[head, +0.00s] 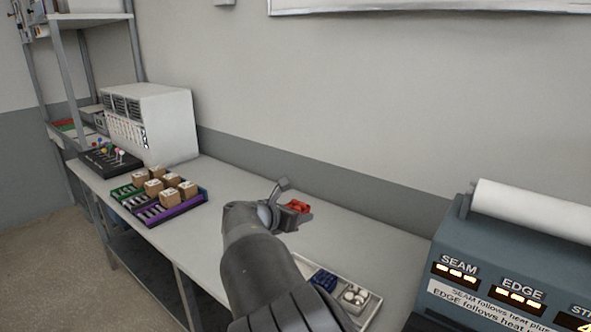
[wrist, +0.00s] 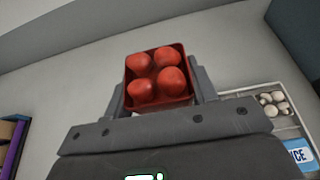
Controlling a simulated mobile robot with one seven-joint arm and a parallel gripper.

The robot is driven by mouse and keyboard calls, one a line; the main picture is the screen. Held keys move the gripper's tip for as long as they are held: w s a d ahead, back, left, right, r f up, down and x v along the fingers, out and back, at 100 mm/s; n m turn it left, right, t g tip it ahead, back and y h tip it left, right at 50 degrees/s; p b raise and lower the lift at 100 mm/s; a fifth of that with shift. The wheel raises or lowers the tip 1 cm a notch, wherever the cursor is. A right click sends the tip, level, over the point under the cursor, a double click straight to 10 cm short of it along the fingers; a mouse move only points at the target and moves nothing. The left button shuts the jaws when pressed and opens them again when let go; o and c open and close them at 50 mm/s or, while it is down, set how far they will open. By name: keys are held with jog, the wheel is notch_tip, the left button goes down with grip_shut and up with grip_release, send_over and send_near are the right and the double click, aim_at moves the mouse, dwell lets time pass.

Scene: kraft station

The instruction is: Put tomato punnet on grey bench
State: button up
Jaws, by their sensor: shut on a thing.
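The tomato punnet (wrist: 157,75) is a small red tray holding several red tomatoes. My gripper (wrist: 158,90) is shut on it, with one finger on each side in the wrist view. In the head view the punnet (head: 299,206) shows as a red patch at the end of my arm, and my gripper (head: 283,204) partly hides it. The punnet looks upright, above the long light grey bench (head: 232,180). I cannot tell whether it touches the bench top.
A white tray (head: 369,312) with a blue punnet (head: 323,280) and a mushroom punnet (head: 356,297) lies at the near right. Green and purple racks (head: 180,208) with small brown boxes stand left. A blue-grey machine (head: 450,243) stands right. Bare bench lies between the racks and my gripper.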

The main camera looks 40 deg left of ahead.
notch_tip(320, 180, down, 19)
dwell(0.6)
jog(key=shift+f, duration=0.35)
dwell(0.3)
jog(key=o, duration=1.2)
jog(key=shift+c, duration=0.2)
jog(key=v, duration=1)
jog(key=shift+s+r, duration=0.15)
jog(key=shift+s, duration=0.25)
